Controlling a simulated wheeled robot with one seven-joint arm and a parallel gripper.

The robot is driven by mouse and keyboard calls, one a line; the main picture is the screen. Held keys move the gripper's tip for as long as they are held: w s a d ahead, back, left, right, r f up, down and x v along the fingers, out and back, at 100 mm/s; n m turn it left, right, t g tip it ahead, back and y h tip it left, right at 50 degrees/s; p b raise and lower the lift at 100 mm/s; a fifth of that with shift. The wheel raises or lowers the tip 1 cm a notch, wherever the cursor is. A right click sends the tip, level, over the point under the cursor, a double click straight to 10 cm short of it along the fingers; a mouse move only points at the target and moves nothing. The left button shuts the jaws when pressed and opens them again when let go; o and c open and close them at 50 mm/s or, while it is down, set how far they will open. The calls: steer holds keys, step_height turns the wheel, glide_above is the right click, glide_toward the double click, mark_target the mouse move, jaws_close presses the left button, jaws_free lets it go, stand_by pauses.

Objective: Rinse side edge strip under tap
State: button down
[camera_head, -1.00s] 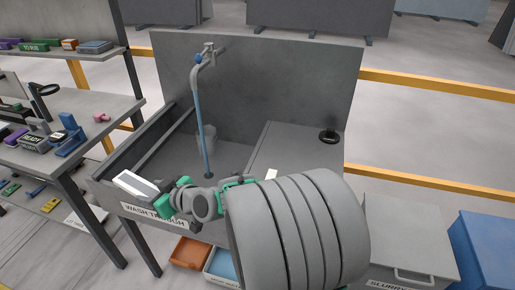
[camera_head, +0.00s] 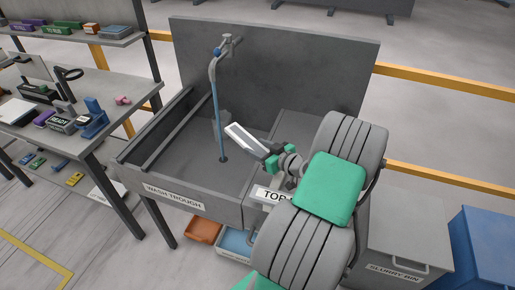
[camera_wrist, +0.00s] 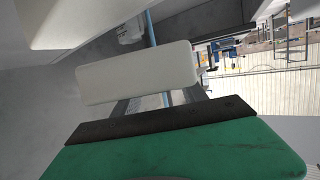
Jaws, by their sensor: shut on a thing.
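The side edge strip (camera_head: 245,138) is a pale, narrow slab with a dark side. My gripper (camera_head: 270,154), with green parts, is shut on its near right end and holds it tilted above the wash trough (camera_head: 180,150). The tap (camera_head: 228,42) stands at the back, and a thin blue stream (camera_head: 218,110) runs straight down into the trough. The strip's far left end is just right of the stream; I cannot tell whether they touch. In the wrist view, the pale strip (camera_wrist: 137,72) shows beyond a green finger with a dark pad (camera_wrist: 160,125), and the stream (camera_wrist: 151,28) passes behind it.
A tall grey back panel (camera_head: 290,75) closes off the trough's rear. A bench (camera_head: 60,120) with tools stands at the left. Orange (camera_head: 203,230) and light-blue (camera_head: 236,243) bins sit below. A slurry bin (camera_head: 405,240) and blue box (camera_head: 485,235) stand at the right.

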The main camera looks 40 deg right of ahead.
mark_target(236, 127)
steer(key=w, duration=0.9)
steer(key=w+d, duration=0.1)
steer(key=w, duration=0.4)
steer(key=shift+f+b, duration=0.1)
steer(key=shift+b, duration=0.2)
steer(key=shift+w+d+b, duration=0.15)
steer(key=shift+w+b, duration=0.3)
steer(key=shift+w, duration=0.55)
steer(key=shift+r, duration=0.2)
steer(key=shift+s+f+b, duration=0.1)
steer(key=shift+s+b, duration=0.05)
steer(key=shift+b, duration=0.4)
steer(key=w+a+b, duration=0.1)
steer(key=w+b, duration=0.3)
steer(key=w, duration=0.3)
steer(key=shift+w, duration=0.4)
stand_by(0.4)
